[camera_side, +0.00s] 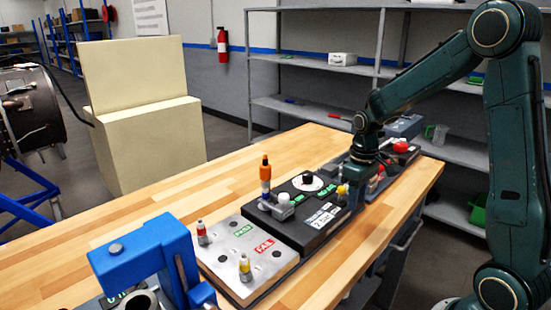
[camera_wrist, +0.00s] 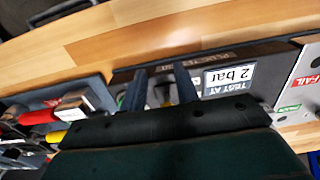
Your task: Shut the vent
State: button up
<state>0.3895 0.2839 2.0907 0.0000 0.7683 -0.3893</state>
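A black test panel (camera_side: 283,228) lies on the wooden bench. It carries a grey block with an orange-topped part (camera_side: 265,172), a round white dial with a black knob (camera_side: 307,181) and a small yellow-topped fitting (camera_side: 341,190). I cannot tell for sure which fitting is the vent. In the wrist view the panel shows an upside-down label (camera_wrist: 234,76) reading "TEST AT 2 bar". My gripper (camera_wrist: 160,83) points down over the panel's near right part, its two fingers apart. Something small, partly yellow-green, shows between or below them, mostly hidden by my gripper body.
A blue clamp (camera_side: 150,255) stands at front left. A grey unit with a red part (camera_wrist: 40,115) lies beyond my gripper. The bench's left side (camera_side: 190,195) is clear.

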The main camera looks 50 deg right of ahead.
notch_tip(320, 180, up, 7)
jog(key=shift+f, duration=0.2)
dwell(0.8)
jog(key=s+a+r+t, duration=0.2)
jog(key=s+a+r, duration=0.2)
jog(key=s+a, duration=0.3)
jog(key=s+a+r+t, duration=0.3)
jog(key=s+a+r, duration=0.1)
jog(key=s+a, duration=0.3)
jog(key=shift+s+t, duration=0.3)
jog(key=shift+s, duration=0.85)
